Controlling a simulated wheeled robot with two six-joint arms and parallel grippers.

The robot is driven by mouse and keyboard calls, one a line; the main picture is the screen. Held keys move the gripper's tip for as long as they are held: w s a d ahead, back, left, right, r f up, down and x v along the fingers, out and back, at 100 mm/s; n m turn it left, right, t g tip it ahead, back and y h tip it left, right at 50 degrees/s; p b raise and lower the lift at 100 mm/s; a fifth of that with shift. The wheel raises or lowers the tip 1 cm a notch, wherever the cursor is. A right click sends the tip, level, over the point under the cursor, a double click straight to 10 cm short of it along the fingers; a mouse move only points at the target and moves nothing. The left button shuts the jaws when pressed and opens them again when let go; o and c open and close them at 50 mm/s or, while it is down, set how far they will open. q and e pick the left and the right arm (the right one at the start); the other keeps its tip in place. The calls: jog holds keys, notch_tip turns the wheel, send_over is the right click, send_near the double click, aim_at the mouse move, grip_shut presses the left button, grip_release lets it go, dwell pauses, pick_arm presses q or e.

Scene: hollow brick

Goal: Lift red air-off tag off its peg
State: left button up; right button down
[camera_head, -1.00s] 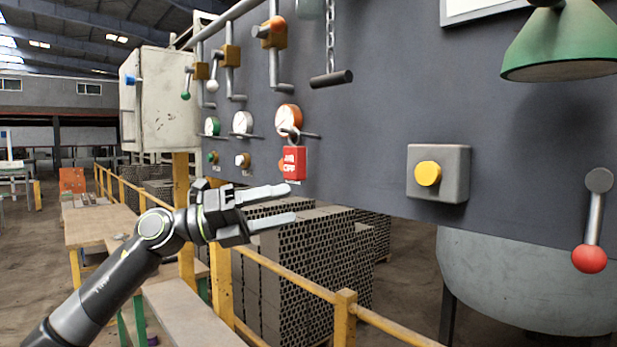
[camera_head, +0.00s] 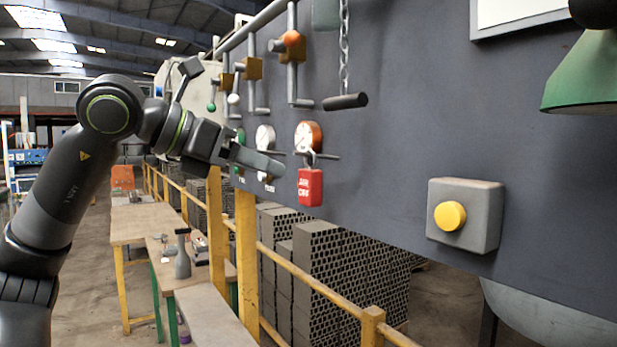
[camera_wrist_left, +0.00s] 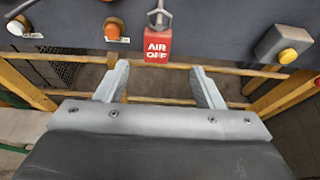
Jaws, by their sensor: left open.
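The red air-off tag (camera_head: 310,187) hangs by its metal loop from a peg (camera_head: 322,156) on the grey panel, just below an orange-rimmed gauge. In the left wrist view the tag (camera_wrist_left: 158,46) hangs ahead of the fingers, near the middle between them, with its lettering facing me. My left gripper (camera_head: 258,160) is to the left of the tag at about the height of its loop, apart from it. In the left wrist view the two fingers (camera_wrist_left: 160,84) are spread with nothing between them. My right gripper is not in view.
A yellow button box (camera_head: 465,215) is right of the tag. A chain with a dark bar (camera_head: 345,101) hangs above it. Pegs and gauges (camera_head: 265,138) line the panel to the left. A yellow railing (camera_head: 300,275) and brick stacks (camera_head: 335,262) stand below.

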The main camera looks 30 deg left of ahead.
aim_at(304, 182)
pick_arm(q)
jog(key=p+x, duration=0.1)
jog(key=x, duration=0.4)
jog(key=shift+d+r+p, duration=0.1)
jog(key=shift+r+p, duration=0.1)
jog(key=shift+p, duration=0.1)
jog(key=shift+w+d+f, duration=0.1)
jog(key=shift+w+f, duration=0.05)
jog(key=shift+w, duration=0.1)
jog(key=shift+w+p, duration=0.2)
jog(key=shift+p, duration=0.2)
jog(key=p+x, duration=0.3)
jog(key=x, duration=0.1)
jog(key=shift+w+f, duration=0.25)
jog(key=shift+w, duration=0.2)
jog(key=shift+s, duration=0.15)
jog(key=shift+c, duration=0.4)
jog(key=c, duration=1)
